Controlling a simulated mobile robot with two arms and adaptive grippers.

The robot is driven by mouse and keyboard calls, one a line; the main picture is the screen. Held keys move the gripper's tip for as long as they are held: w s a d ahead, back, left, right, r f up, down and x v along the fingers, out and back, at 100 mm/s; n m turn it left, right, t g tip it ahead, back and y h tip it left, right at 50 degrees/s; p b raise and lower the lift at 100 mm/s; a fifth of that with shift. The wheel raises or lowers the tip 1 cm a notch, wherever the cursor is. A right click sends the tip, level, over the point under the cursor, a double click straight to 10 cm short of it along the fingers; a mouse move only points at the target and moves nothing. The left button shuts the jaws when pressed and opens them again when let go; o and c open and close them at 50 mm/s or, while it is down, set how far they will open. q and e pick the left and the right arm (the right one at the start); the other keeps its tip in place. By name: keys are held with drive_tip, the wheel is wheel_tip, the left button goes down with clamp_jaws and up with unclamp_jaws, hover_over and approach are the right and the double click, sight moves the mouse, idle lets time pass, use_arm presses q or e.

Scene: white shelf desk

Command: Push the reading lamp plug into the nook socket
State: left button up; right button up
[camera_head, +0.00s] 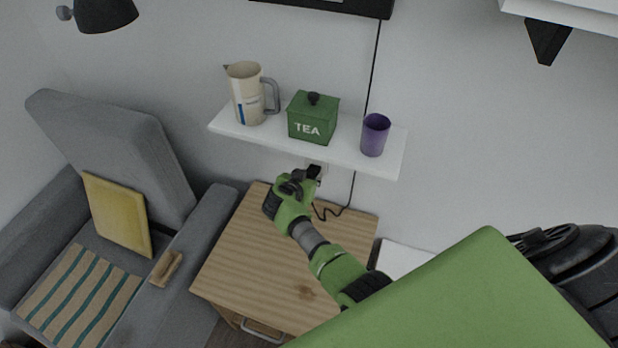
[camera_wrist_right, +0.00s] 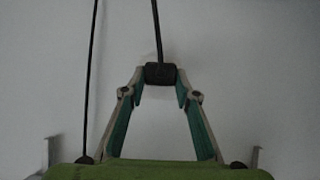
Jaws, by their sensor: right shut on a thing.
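My right gripper (camera_head: 308,177) is shut on a small black plug (camera_head: 314,171) just under the white shelf, close to the wall. In the right wrist view the fingertips (camera_wrist_right: 161,80) pinch the black plug (camera_wrist_right: 160,72) from both sides, and a dark cord runs up from it. The nook socket is mostly hidden behind the plug and gripper. I cannot tell whether the plug touches it or sits in it. A dark lamp shade (camera_head: 104,14) shows at the top left. My left gripper is not in view.
The white shelf (camera_head: 225,128) above the gripper holds a pitcher (camera_head: 246,95), a green tea box (camera_head: 312,120) and a purple cup (camera_head: 374,135). A wooden cabinet (camera_head: 245,255) stands below. A black cord (camera_head: 350,190) loops down beside the gripper. A grey armchair (camera_head: 115,150) is left.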

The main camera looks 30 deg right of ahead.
drive_tip(key=shift+w+d, duration=0.4)
drive_tip(key=o, duration=1.3)
